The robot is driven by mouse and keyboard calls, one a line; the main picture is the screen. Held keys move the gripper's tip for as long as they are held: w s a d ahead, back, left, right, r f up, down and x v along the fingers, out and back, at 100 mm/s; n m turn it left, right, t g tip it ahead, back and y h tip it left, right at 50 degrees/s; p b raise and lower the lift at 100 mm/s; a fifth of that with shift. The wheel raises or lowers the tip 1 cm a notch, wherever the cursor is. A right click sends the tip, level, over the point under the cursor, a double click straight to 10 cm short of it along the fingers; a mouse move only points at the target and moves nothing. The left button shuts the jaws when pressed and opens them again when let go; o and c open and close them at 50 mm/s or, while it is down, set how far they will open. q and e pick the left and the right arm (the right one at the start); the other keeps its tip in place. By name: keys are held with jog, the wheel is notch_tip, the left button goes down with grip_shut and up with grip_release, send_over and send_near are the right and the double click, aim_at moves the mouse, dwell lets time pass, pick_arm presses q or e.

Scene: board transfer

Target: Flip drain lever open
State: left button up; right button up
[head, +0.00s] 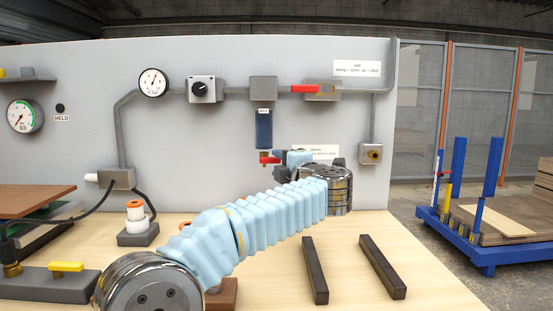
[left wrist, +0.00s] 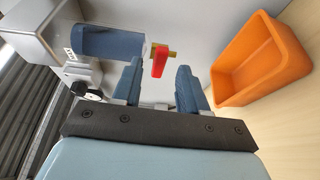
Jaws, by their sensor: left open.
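The red drain lever (head: 269,160) sits on a small valve under the dark blue bowl (head: 264,129) on the grey wall panel. In the left wrist view the red lever (left wrist: 159,62) hangs from a brass fitting at the end of the blue bowl (left wrist: 110,42). My left gripper (head: 287,158) is at the panel just right of the lever, partly hidden by my own arm. In the left wrist view the gripper (left wrist: 158,85) is open and empty, with the lever beyond and between its two blue fingers. I cannot tell whether they touch it. My right gripper is not in view.
Another red-handled valve (head: 305,89) is on the pipe above. A gauge (head: 153,82) and a black knob (head: 199,89) are left of the bowl. An orange bin (left wrist: 260,60) is beside the gripper in the wrist view. Two dark bars (head: 382,266) lie on the wooden table.

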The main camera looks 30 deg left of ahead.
aim_at(270, 160)
pick_arm(q)
jog(key=shift+x, duration=1.2)
grip_shut()
